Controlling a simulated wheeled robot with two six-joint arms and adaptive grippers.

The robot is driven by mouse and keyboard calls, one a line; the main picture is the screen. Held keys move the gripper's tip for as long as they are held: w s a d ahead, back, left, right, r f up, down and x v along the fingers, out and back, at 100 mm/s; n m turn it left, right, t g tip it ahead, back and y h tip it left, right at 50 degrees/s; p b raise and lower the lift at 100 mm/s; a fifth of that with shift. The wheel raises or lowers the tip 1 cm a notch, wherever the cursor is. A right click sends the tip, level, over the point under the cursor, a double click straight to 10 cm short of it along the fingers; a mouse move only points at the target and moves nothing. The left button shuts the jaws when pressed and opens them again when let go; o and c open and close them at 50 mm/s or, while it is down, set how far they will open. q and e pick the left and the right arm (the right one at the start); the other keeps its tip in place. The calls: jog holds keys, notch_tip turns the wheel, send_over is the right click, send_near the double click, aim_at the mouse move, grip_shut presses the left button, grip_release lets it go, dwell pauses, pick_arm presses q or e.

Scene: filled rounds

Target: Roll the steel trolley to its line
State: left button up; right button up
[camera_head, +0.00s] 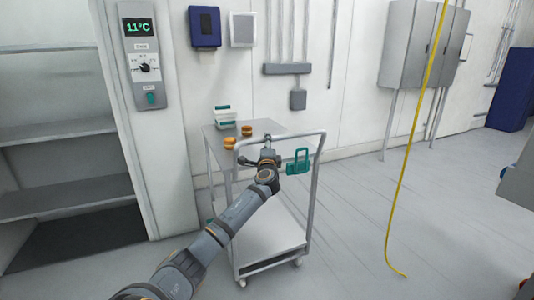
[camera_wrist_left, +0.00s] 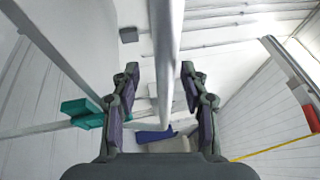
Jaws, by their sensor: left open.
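The steel trolley (camera_head: 268,232) stands against the back wall in the head view, with an upper deck, a lower shelf and a tubular push handle (camera_head: 316,150) facing me. My left gripper (camera_head: 268,153) is at the handle's top bar. In the left wrist view the handle bar (camera_wrist_left: 166,50) runs between the two open fingers of my left gripper (camera_wrist_left: 160,72), with a gap visible beside them. A teal part (camera_head: 298,162) is at the handle's right side; a teal part also shows in the wrist view (camera_wrist_left: 80,112). I cannot make out a floor line for the trolley.
Orange-brown round items (camera_head: 230,143) and a white-and-teal box (camera_head: 224,117) are on the trolley's upper deck. An open shelf bay (camera_head: 60,130) is at the left. A yellow cord (camera_head: 405,150) hangs to the floor at the right. The floor between trolley and cord is clear.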

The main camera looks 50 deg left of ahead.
pick_arm(q)
jog(key=v, duration=0.8)
